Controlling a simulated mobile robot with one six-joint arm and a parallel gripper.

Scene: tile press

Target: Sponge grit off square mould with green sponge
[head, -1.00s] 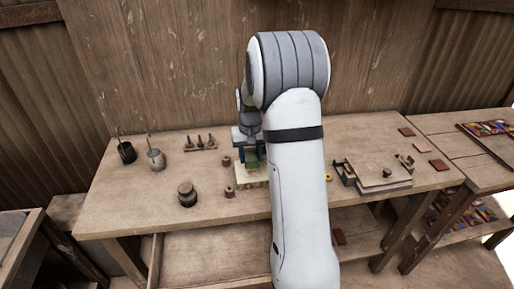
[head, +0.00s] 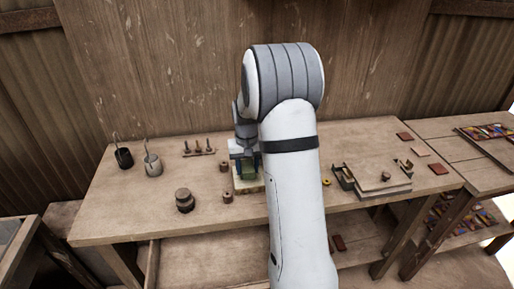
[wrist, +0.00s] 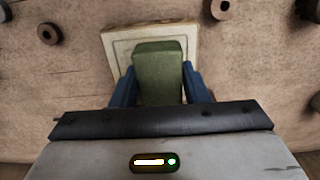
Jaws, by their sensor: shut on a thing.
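The green sponge (wrist: 160,68) is held upright between the blue fingers of my gripper (wrist: 158,86) in the wrist view. It also shows as a small green patch in the head view (head: 249,172). The square mould (wrist: 118,43) is pale cream with a stepped rim and lies flat on the bench; the head view shows its front edge (head: 251,189) beside my arm. The sponge is over the mould and hides its middle and near part. I cannot tell whether the sponge touches it. I cannot make out grit on the visible rim.
Brown spools (head: 227,196) stand close left of the mould. A dark weight (head: 185,200), a grey pot (head: 153,165), a black pot (head: 124,157) and a peg rack (head: 199,151) are farther left. A flat press-like block (head: 372,181) is at right. My arm hides the bench's middle.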

